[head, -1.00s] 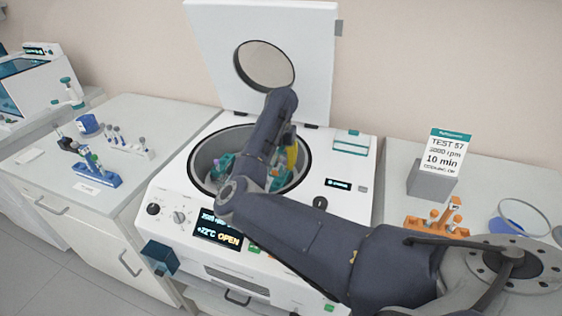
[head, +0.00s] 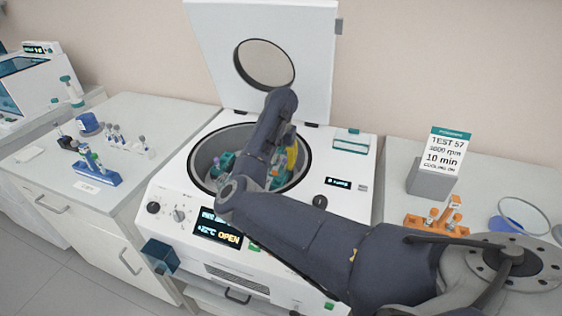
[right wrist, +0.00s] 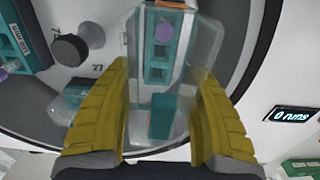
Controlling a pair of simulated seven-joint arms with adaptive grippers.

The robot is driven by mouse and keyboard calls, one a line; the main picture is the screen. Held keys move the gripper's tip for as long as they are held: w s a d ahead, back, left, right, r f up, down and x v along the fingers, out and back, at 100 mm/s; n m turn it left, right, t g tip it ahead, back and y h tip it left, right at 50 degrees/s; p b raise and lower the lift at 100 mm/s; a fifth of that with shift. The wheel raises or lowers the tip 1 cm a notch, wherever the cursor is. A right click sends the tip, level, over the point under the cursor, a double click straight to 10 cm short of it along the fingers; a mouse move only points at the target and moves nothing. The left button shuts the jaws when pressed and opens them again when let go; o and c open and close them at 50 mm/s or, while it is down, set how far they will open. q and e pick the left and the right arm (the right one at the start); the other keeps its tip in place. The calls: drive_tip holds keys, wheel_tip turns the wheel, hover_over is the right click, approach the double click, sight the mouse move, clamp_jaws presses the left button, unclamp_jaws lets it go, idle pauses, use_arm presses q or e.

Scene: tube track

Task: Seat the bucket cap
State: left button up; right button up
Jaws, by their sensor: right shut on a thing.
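My right gripper (head: 287,160) reaches down into the centrifuge's open bowl (head: 205,158), partly hidden by its own arm. In the right wrist view, its yellow fingers (right wrist: 160,90) are shut on the sides of a clear bucket cap (right wrist: 206,48). A teal bucket (right wrist: 160,55) with a purple-topped tube shows through or beneath the cap. I cannot tell whether the cap touches the bucket. Another teal bucket (right wrist: 14,48) with a label sits at the left. My left gripper is not in view.
The centrifuge lid (head: 212,50) stands open behind the bowl. A grey rotor knob (right wrist: 80,48) is left of the held cap. Blue tube racks (head: 95,174) stand on the left bench, an orange rack (head: 436,224) and a sign (head: 445,152) on the right.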

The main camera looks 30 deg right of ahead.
drive_tip(key=shift+f, duration=1.25)
idle(0.4)
drive_tip(key=shift+f, duration=0.35)
drive_tip(key=shift+f, duration=0.7)
drive_tip(key=shift+f, duration=0.4)
drive_tip(key=shift+f, duration=0.6)
idle(0.5)
drive_tip(key=o, duration=1.2)
